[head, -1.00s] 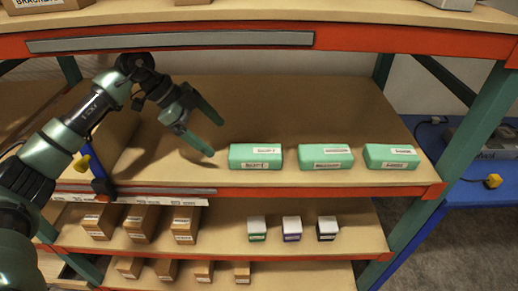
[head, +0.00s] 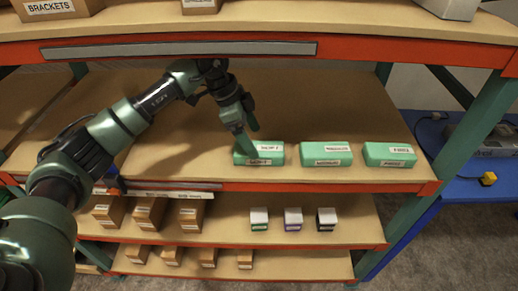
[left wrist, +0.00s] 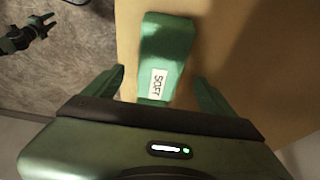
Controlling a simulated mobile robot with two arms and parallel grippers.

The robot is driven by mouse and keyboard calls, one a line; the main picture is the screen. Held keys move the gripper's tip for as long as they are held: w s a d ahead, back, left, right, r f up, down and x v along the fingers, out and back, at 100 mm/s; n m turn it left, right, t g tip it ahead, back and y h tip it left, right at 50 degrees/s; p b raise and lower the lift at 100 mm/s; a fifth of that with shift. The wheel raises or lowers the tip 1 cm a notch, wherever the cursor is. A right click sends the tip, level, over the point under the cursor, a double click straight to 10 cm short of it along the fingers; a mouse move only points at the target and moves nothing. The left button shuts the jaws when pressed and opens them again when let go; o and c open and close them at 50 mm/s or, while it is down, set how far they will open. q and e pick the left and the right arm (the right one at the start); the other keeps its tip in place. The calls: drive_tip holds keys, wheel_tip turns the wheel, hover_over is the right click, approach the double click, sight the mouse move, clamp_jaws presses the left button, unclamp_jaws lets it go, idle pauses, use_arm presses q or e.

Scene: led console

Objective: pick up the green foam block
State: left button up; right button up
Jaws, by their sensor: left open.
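Three green blocks with white labels lie in a row on the upper shelf board. The left green block (head: 258,160) also shows in the left wrist view (left wrist: 166,45), where its label reads SOFT. The middle green block (head: 325,149) and right green block (head: 389,149) have labels too small to read. My left gripper (head: 251,142) is open and empty, pointing down at the left block and covering part of it. In the left wrist view its fingers (left wrist: 160,77) stand on either side of the block's near end, apart from it. A dark gripper, apparently my right one (left wrist: 40,30), shows small at the upper left of that view.
The shelf board (head: 330,100) is clear behind the blocks. An orange front rail (head: 340,189) runs before them, and another shelf hangs above. Small boxes (head: 293,218) and brown cartons (head: 149,212) stand below. A blue table (head: 460,190) is at the right.

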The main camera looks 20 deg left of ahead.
sight(259, 148)
use_arm(q)
drive_tip(key=p+x, duration=0.1)
drive_tip(key=x, duration=0.3)
drive_tip(key=shift+d+f, duration=0.1)
drive_tip(key=shift+f, duration=0.05)
drive_tip(key=shift+w+d+f, duration=0.1)
drive_tip(key=shift+f, duration=0.25)
drive_tip(key=c, duration=1.4)
drive_tip(key=shift+r, duration=0.1)
